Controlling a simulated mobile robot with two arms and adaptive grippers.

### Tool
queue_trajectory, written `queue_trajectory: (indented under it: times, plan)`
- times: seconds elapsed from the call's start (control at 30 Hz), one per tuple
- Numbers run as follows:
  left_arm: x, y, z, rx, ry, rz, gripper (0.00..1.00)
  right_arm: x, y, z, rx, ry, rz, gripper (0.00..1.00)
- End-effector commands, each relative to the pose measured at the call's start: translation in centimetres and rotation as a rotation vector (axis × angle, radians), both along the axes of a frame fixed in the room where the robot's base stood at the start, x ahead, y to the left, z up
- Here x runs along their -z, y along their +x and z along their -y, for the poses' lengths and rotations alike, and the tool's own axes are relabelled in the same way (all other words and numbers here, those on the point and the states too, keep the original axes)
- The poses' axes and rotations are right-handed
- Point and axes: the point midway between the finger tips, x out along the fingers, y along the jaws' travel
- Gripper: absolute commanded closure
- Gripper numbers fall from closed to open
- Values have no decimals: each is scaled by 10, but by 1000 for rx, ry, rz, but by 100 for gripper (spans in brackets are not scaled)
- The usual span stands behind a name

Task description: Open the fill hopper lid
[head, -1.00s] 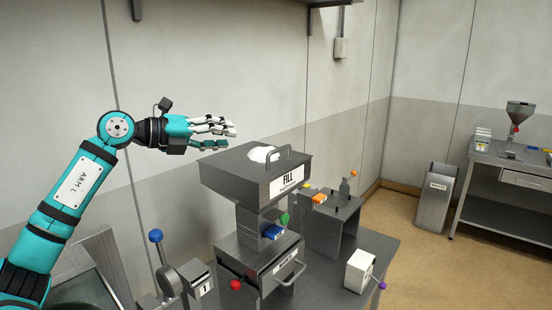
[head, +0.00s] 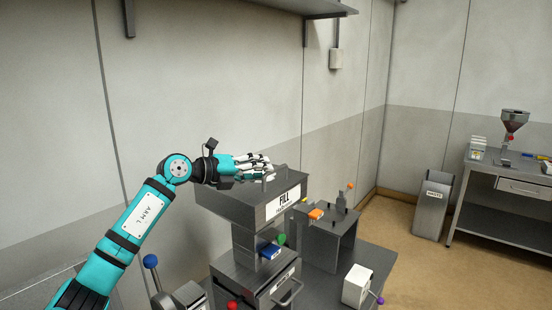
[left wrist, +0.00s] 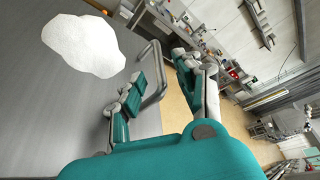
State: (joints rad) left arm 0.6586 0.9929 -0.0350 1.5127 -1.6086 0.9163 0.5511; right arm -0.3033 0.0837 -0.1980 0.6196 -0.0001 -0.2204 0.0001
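The fill hopper (head: 225,203) is a dark grey box with a white FILL label on its front. Its flat grey lid appears closed and carries a bar handle (head: 283,170), also seen in the left wrist view (left wrist: 155,72). A white powdery-looking patch (left wrist: 85,45) lies on the lid beside the handle. My left gripper (head: 264,164) is just over the lid at the handle. In the left wrist view its fingers (left wrist: 160,68) are apart, one on each side of the handle; I cannot tell whether they touch it. My right gripper is not in view.
Below the hopper are a green knob (head: 281,239), a blue block (head: 270,252) and a drawer with a handle. A blue-ball lever (head: 151,261) stands at left. A white box (head: 357,285) is at right. A shelf (head: 290,8) hangs above; a bin (head: 432,205) stands far right.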

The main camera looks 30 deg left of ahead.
Motion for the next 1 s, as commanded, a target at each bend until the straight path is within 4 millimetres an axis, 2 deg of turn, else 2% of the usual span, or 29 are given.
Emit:
queue_trajectory:
  times: [0.03, 0.3, 0.7, 0.73, 1.0]
  plan:
    - [-5, 10, 5, 1, -8, 1, 66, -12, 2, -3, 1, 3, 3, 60]
    - [8, 45, 19, 0, -4, 2, 66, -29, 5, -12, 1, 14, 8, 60]
    - [13, 52, 22, -1, 0, 1, 66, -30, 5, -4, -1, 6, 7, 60]
    - [13, 52, 22, -1, 0, 1, 67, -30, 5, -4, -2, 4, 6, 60]
    - [13, 51, 22, -1, 0, 1, 100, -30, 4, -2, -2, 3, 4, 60]
